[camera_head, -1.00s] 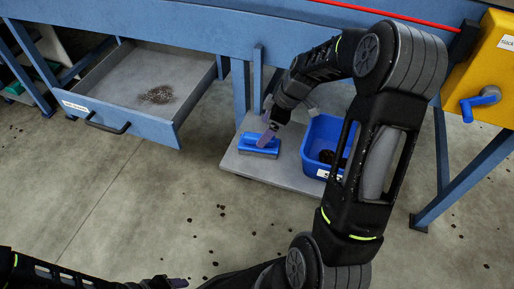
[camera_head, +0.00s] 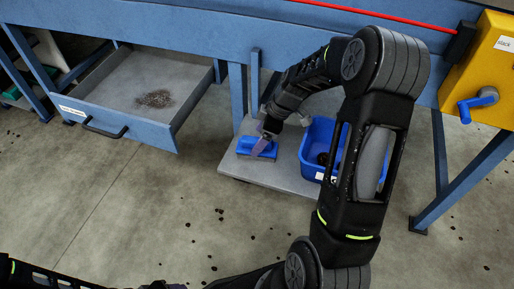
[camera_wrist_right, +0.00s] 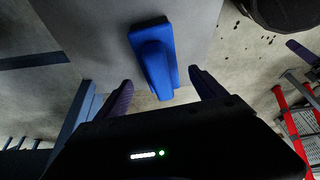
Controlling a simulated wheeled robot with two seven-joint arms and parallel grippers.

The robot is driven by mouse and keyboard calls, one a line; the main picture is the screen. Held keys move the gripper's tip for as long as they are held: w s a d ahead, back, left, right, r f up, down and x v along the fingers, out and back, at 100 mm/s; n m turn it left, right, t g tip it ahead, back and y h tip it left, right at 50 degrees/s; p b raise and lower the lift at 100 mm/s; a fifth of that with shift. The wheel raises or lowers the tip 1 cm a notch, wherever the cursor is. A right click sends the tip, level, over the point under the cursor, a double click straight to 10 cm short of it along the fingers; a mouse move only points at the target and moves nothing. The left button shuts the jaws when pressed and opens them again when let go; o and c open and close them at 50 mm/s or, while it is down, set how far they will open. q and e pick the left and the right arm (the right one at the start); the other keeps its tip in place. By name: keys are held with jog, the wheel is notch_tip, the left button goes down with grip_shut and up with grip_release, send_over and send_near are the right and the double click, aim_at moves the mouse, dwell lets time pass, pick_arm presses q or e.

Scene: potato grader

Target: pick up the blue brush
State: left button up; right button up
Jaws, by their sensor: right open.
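The blue brush (camera_head: 246,146) lies on a low grey platform (camera_head: 283,179) under the blue machine frame. In the right wrist view the blue brush (camera_wrist_right: 154,62) shows ahead of the jaws, roughly between the two fingers. My right gripper (camera_head: 263,143) is at the brush in the head view, its fingers partly covering it. In the right wrist view my right gripper (camera_wrist_right: 159,92) is open, with purple fingers apart on either side of the brush's near end. I cannot tell whether they touch it. My left gripper (camera_head: 172,286) is only partly visible at the bottom edge.
An open drawer (camera_head: 107,97) with a brown pile is at left. A yellow box (camera_head: 487,58) with a blue crank is at right. Dark bits are scattered on the floor.

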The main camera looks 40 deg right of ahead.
aim_at(253, 145)
jog(key=x, duration=0.5)
jog(key=shift+b, duration=0.35)
jog(key=shift+r, duration=0.1)
jog(key=shift+c, duration=0.2)
jog(key=c, duration=1.6)
notch_tip(253, 145, up, 10)
jog(key=shift+r+p, duration=0.1)
jog(key=shift+p, duration=0.9)
